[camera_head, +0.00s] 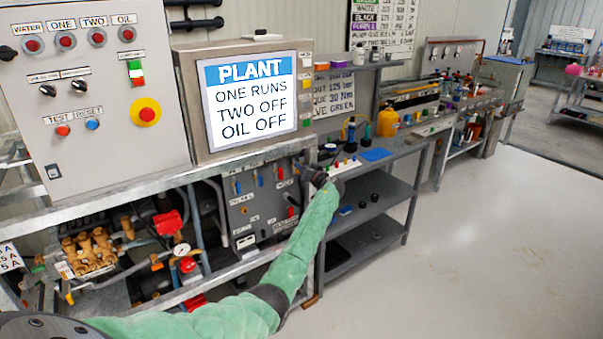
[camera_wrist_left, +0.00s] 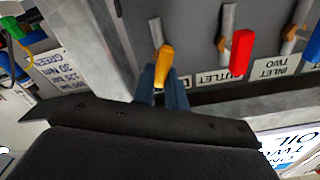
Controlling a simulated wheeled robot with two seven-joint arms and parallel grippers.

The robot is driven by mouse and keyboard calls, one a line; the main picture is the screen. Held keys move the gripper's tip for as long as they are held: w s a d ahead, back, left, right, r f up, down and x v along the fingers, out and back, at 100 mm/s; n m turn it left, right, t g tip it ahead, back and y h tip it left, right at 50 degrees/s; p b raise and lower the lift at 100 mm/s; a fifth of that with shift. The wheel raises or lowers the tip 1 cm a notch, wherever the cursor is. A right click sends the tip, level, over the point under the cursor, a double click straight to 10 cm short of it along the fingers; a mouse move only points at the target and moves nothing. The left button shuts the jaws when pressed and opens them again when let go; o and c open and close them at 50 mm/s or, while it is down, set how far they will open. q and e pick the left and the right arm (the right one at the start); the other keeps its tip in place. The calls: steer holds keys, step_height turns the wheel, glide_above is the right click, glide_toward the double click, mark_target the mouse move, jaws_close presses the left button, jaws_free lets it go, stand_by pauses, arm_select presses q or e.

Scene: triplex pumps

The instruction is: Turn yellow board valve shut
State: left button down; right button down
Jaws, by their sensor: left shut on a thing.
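The yellow valve handle (camera_wrist_left: 163,66) sits on a grey metal stem on the dark grey board (camera_wrist_left: 195,55) in the left wrist view. My left gripper (camera_wrist_left: 164,86) has its blue fingers on either side of the yellow handle's end and is shut on it. In the head view the left gripper (camera_head: 316,176) is at the right edge of the valve board (camera_head: 243,211); the gripper and forearm hide the yellow handle there. The right gripper is not in view.
A red valve handle (camera_wrist_left: 241,52) stands just right of the yellow one, above labels. A light grey frame post (camera_wrist_left: 92,42) runs close on the left. A bench with a blue mat (camera_head: 376,154) lies right of my arm. The floor (camera_head: 480,260) is clear.

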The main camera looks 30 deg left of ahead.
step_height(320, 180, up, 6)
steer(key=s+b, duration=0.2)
arm_select(q)
steer(key=m, duration=0.4)
steer(key=m+b, duration=0.1)
steer(key=m, duration=0.3)
steer(key=f+m, duration=0.1)
steer(key=m, duration=0.3)
steer(key=shift+w+d+m+b, duration=0.15)
steer(key=shift+w+m+b, duration=0.2)
steer(key=shift+m+b, duration=0.05)
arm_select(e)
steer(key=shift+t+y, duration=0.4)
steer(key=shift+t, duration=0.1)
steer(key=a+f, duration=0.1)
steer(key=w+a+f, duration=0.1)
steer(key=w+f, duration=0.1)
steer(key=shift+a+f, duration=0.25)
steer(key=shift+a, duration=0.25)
arm_select(q)
steer(key=c, duration=1.4)
jaws_free()
steer(key=shift+c, duration=0.2)
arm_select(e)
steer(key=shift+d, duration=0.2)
